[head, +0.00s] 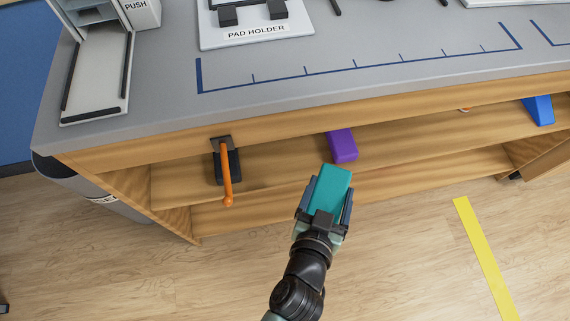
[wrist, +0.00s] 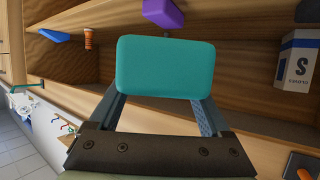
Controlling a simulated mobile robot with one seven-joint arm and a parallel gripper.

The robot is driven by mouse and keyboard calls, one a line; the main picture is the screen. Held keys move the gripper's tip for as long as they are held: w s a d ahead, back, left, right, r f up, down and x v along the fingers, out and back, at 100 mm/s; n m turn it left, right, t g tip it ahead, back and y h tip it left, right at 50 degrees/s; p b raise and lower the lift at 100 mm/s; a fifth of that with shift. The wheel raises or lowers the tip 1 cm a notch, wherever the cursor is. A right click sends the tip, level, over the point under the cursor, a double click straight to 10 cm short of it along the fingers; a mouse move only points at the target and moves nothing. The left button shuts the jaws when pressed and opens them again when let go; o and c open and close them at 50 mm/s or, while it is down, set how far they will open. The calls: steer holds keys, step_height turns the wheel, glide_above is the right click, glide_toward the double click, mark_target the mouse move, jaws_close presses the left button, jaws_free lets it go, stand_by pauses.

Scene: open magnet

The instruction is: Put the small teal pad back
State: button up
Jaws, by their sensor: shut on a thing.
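The small teal pad (head: 328,190) is a rounded teal block. My gripper (head: 324,206) is shut on it, with a finger along each side, and holds it in front of the open wooden shelves. The pad also shows large in the middle of the wrist view (wrist: 165,68), between the two fingers (wrist: 163,110). On the grey worktop, a white holder labelled PAD HOLDER (head: 258,34) stands at the top of the head view. Its upper part is cut off by the picture edge.
A purple block (head: 342,146) lies on the shelf just beyond my gripper. An orange-handled lever (head: 227,178) sticks out from the worktop's front at left. A blue wedge (head: 539,110) is on the shelf at right. A box marked S (wrist: 298,60) stands in the wrist view.

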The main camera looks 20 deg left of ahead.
step_height(320, 180, down, 6)
steer(key=w+b, duration=0.2)
steer(key=b, duration=0.5)
steer(key=r+n+g+y+b, duration=0.2)
steer(key=n+y+b, duration=0.1)
steer(key=n+y, duration=0.35)
glide_above(285, 154)
steer(key=shift+y, duration=0.25)
step_height(285, 154, down, 10)
steer(key=b, duration=0.4)
steer(key=shift+r, duration=0.2)
steer(key=shift+f+b, duration=0.15)
steer(key=shift+b, duration=0.15)
steer(key=o, duration=1.3)
